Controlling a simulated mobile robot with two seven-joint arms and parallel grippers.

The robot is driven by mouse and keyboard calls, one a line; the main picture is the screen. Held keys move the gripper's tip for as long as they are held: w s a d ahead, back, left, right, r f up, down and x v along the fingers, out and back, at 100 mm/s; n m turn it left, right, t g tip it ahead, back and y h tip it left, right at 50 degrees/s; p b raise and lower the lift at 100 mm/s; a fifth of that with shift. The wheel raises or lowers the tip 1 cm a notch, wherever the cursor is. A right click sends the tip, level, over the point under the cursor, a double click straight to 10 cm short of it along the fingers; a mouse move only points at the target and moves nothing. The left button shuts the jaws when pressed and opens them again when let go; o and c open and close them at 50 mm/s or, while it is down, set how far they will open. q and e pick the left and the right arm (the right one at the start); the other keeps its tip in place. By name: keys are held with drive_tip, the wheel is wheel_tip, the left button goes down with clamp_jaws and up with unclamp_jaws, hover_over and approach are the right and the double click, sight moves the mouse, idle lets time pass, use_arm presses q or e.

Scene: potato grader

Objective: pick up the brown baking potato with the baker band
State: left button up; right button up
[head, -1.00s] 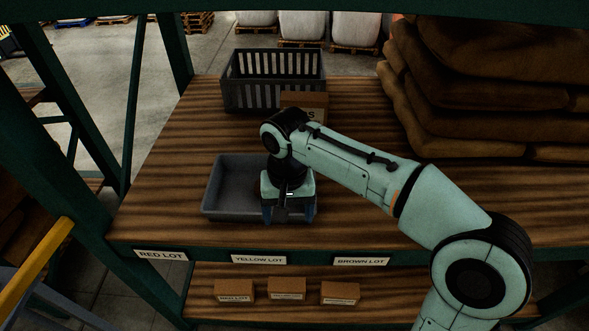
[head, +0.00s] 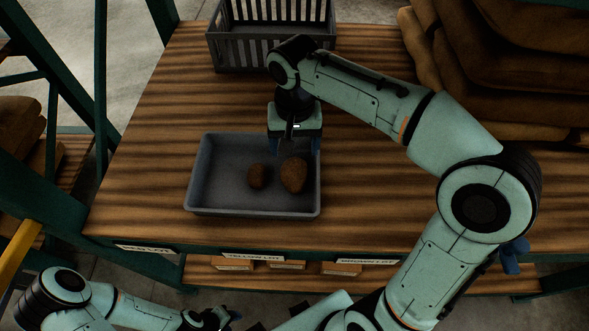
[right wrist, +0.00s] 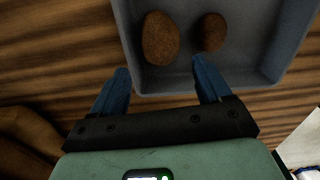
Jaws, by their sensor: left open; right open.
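Two brown potatoes lie apart in a grey tray (head: 190,190) on the wooden table. The larger oval potato (head: 294,175) is at the right; the smaller, rounder one (head: 257,176) is left of it. My right gripper (head: 296,149) is open and empty over the tray's back right edge, behind the larger potato. In the right wrist view its blue fingers (right wrist: 162,78) are apart, with the larger potato (right wrist: 160,38) beyond the gap and the smaller potato (right wrist: 210,32) to its right. My left gripper (head: 225,318) is low at the front, away from the tray, its fingers hardly visible.
A slatted dark crate (head: 270,50) stands at the back of the table. Stacked brown sacks (head: 500,70) fill the back right. Lot labels (head: 253,256) line the front edge, above a lower shelf with small boxes (head: 287,265). The table left of the tray is clear.

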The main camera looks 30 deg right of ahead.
sight(294, 168)
wheel_tip(294, 168, down, 4)
drive_tip(key=shift+s+f, duration=0.15)
drive_tip(key=shift+f, duration=0.1)
drive_tip(key=f, duration=0.5)
drive_tip(key=shift+w+f+b, duration=0.2)
drive_tip(key=shift+f+b, duration=0.1)
drive_tip(key=shift+b, duration=0.1)
drive_tip(key=c, duration=0.9)
